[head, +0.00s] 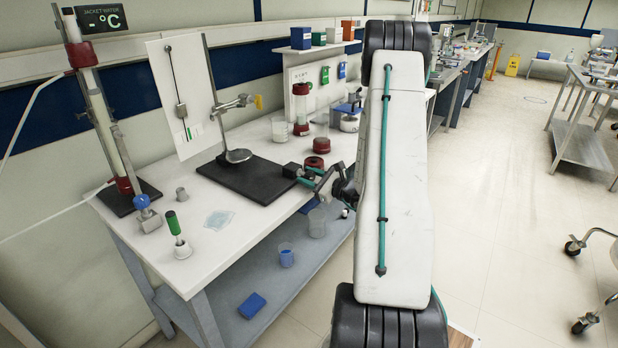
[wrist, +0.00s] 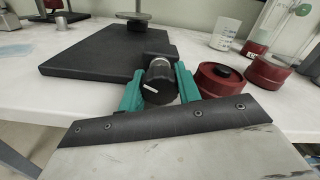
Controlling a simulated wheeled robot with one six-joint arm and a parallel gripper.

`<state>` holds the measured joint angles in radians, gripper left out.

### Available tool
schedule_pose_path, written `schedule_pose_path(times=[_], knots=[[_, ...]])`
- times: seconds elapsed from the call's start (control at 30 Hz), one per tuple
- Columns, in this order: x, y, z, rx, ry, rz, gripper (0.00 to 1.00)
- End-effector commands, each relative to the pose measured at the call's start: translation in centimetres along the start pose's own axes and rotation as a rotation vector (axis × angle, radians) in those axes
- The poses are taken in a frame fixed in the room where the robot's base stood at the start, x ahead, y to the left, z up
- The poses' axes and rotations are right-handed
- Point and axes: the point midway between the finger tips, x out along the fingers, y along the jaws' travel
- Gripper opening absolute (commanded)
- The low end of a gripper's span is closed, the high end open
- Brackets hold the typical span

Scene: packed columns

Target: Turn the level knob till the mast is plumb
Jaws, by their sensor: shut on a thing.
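The level knob (wrist: 158,84) is a black cylinder with a white mark on its face, at the near corner of a black base plate (wrist: 100,58). My gripper (wrist: 159,92) has its teal fingers on both sides of the knob and is shut on it. In the head view my gripper (head: 315,178) reaches the right end of the base plate (head: 250,180), and the knob is largely hidden there. The mast (head: 211,85) is a thin rod rising from the plate, leaning left at its top. A white panel (head: 182,95) with a hanging plumb weight (head: 181,111) is beside it.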

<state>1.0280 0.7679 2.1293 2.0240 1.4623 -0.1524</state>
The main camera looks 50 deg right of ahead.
Motion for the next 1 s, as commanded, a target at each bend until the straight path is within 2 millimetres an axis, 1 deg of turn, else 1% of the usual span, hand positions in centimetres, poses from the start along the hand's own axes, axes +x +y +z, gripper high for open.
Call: schedule_pose_path(times=[0.27, 1.0], knots=[[-0.02, 0.08, -0.02, 0.169, 0.000, 0.002, 0.11], [-0.03, 0.11, -0.05, 0.851, 0.001, 0.002, 0.11]])
